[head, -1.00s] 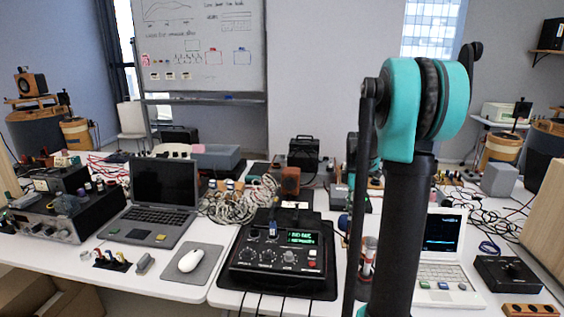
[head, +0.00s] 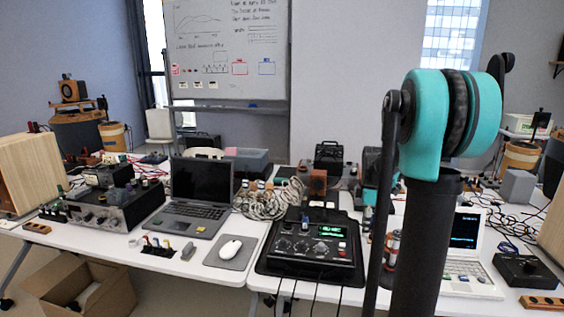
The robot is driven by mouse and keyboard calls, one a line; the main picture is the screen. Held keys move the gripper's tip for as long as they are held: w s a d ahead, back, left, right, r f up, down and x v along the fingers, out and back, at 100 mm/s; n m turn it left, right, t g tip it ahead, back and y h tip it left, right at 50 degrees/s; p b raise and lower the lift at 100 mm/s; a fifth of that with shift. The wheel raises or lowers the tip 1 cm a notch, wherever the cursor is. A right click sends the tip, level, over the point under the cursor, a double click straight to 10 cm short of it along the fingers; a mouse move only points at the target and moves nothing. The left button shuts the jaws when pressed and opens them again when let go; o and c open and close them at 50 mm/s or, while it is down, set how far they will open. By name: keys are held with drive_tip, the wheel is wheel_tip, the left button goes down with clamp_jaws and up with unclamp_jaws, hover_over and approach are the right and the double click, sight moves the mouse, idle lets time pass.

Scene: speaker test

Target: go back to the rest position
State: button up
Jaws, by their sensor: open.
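My arm stands at the right of the head view, with a teal and black joint (head: 450,115) on top of a dark upright link (head: 425,245). A thin dark rod runs down beside it. The arm hides part of the right-hand table. I cannot make out my gripper or its fingertips in this view. Another teal part (head: 371,168) shows behind the rod, but too little of it to tell what it is.
White tables (head: 215,262) carry a black control box (head: 310,250), a dark laptop (head: 200,190), a mouse (head: 231,249), a white laptop (head: 466,255) and many cables (head: 265,203). A wooden speaker box (head: 27,172) stands at left. A cardboard box (head: 80,285) is on the floor.

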drive_tip(key=s+a+f+m+t, duration=0.1)
drive_tip(key=s+a+f+m, duration=0.2)
drive_tip(key=s+m, duration=0.2)
drive_tip(key=s+a+f+m+t, duration=0.1)
drive_tip(key=s+a+f+m, duration=0.2)
drive_tip(key=s, duration=0.7)
drive_tip(key=s+a+f+m+t, duration=0.2)
drive_tip(key=s+a+m, duration=0.2)
drive_tip(key=s+m, duration=0.2)
drive_tip(key=shift+s+f+m, duration=0.4)
drive_tip(key=shift+s, duration=0.7)
